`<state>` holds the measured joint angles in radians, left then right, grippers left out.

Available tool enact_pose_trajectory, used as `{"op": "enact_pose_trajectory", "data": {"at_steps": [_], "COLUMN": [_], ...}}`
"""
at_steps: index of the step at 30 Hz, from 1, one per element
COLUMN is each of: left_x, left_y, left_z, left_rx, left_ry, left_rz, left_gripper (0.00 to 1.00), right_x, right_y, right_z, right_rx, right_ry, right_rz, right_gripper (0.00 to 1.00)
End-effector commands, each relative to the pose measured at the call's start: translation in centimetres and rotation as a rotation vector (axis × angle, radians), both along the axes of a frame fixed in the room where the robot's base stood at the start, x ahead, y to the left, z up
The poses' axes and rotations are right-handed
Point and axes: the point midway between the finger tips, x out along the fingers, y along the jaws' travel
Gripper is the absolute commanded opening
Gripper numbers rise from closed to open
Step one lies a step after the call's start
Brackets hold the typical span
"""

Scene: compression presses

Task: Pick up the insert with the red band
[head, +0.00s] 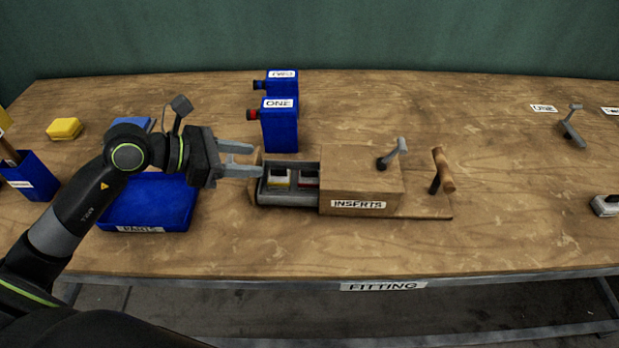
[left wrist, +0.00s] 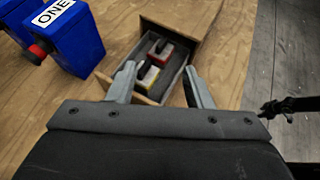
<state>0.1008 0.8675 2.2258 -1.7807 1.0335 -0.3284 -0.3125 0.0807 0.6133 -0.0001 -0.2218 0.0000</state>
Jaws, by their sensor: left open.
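The insert with the red band (head: 307,180) lies in the open drawer (head: 287,199) of the wooden box marked INSERTS (head: 358,178), close to the box. It also shows in the left wrist view (left wrist: 162,52). An insert with a yellow band (head: 279,178) lies beside it, nearer the drawer's left end; in the left wrist view it is the nearer one (left wrist: 148,76). My left gripper (head: 258,160) is open and empty at the drawer's left end, with its fingers pointing toward the inserts. My right gripper is not in view.
Two blue containers marked ONE (head: 280,131) and TWO (head: 284,82) stand behind the drawer. A blue PARTS tray (head: 150,216) lies below my left arm. A handle (head: 441,171) stands right of the box. The table's front middle is clear.

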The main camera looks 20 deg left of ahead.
Motion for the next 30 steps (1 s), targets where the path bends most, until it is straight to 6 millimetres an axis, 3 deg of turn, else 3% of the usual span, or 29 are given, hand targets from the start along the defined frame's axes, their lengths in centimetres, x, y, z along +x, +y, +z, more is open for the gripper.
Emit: {"op": "enact_pose_trajectory", "data": {"at_steps": [7, 21, 30], "left_x": [1.3, 3.9, 4.6], "left_y": [-1.7, -5.0, -5.9], "left_z": [-1.0, -3.4, -4.1], "left_rx": [-0.006, -0.005, -0.001], "left_ry": [0.0, 0.002, 0.002], "left_rz": [0.0, 0.0, 0.0], "left_gripper": [0.46, 0.46, 0.46], "right_x": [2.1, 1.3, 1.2], "right_y": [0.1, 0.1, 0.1], "right_z": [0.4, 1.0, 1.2], "right_rx": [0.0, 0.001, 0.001], "right_ry": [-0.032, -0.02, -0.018], "right_rz": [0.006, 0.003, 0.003], "right_gripper": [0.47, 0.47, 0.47]}}
